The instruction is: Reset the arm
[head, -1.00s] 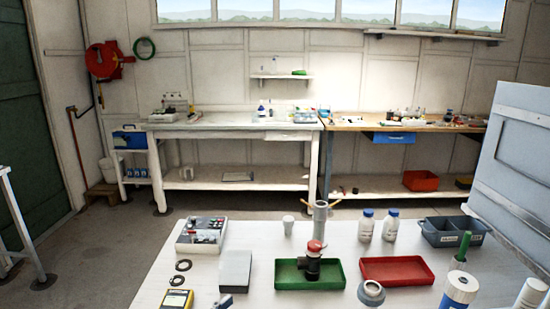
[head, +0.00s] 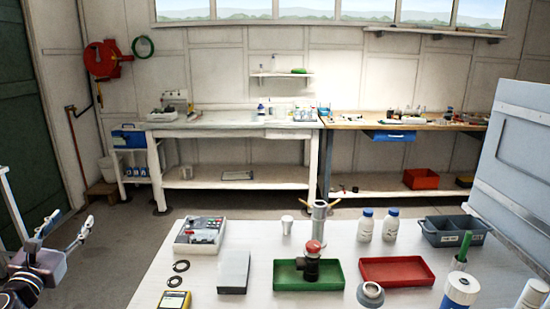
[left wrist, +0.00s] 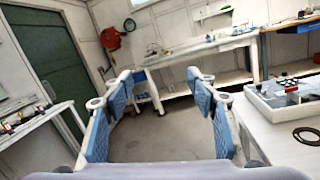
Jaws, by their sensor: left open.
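My left gripper (head: 50,222) is at the far left of the head view, out over the floor and apart from the white table. Its fingers are spread and nothing is between them. In the left wrist view, its two blue-padded fingers (left wrist: 160,88) stand wide apart with bare floor between them. The white table (head: 340,238) shows in the head view with its things standing on it, none held by me. My right gripper does not show in either view.
On the table stand a green tray (head: 327,289) with a red-topped dark part, a red tray (head: 428,281), white bottles (head: 366,228), a grey divided bin (head: 441,242) and a control box (head: 188,248). Open floor (head: 120,255) lies left of the table.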

